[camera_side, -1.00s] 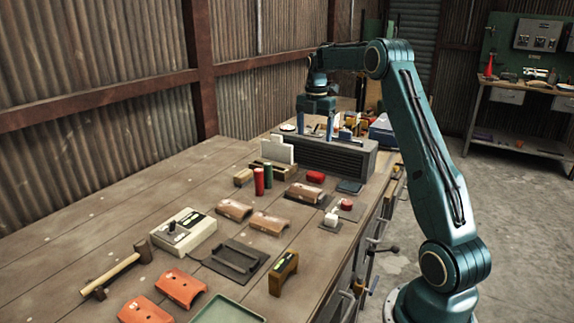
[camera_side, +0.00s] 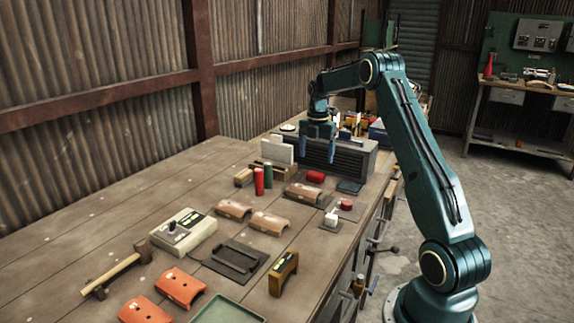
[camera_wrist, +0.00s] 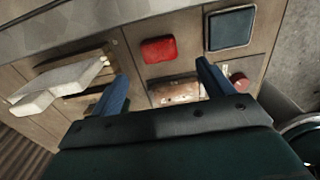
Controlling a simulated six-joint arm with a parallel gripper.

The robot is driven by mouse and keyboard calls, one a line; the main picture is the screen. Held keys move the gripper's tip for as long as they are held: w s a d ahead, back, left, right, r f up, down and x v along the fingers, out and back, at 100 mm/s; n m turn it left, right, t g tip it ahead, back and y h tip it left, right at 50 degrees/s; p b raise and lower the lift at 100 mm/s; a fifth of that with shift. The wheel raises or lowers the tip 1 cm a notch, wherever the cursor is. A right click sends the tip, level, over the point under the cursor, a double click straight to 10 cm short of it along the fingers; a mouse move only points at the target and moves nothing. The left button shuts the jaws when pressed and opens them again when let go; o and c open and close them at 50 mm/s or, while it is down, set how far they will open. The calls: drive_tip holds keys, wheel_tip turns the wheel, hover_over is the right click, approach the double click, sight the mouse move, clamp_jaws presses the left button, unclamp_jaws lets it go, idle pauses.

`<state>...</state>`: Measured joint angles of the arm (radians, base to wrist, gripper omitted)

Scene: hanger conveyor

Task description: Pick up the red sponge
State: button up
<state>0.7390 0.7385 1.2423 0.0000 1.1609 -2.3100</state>
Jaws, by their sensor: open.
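The red sponge (camera_side: 315,177) lies flat on the wooden bench, in front of a dark slatted box. It also shows in the wrist view (camera_wrist: 158,49), near the top centre, beyond and between my fingers. My gripper (camera_side: 317,152) is above the bench in front of the slatted box, higher than the sponge and apart from it. In the wrist view its two blue fingers (camera_wrist: 164,80) are spread wide with nothing between them in their grip.
A dark blue pad (camera_wrist: 231,28) lies right of the sponge. A curved tan piece (camera_side: 305,192) lies in front of it. Red and green cylinders (camera_side: 264,178) and white upright slabs (camera_side: 278,150) stand to its left. The slatted box (camera_side: 345,158) stands close behind.

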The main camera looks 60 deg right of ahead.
sight(316, 173)
drive_tip(key=shift+f, duration=0.95)
drive_tip(key=shift+d+f, duration=0.15)
drive_tip(key=shift+f, duration=2.45)
drive_tip(key=c, duration=1.1)
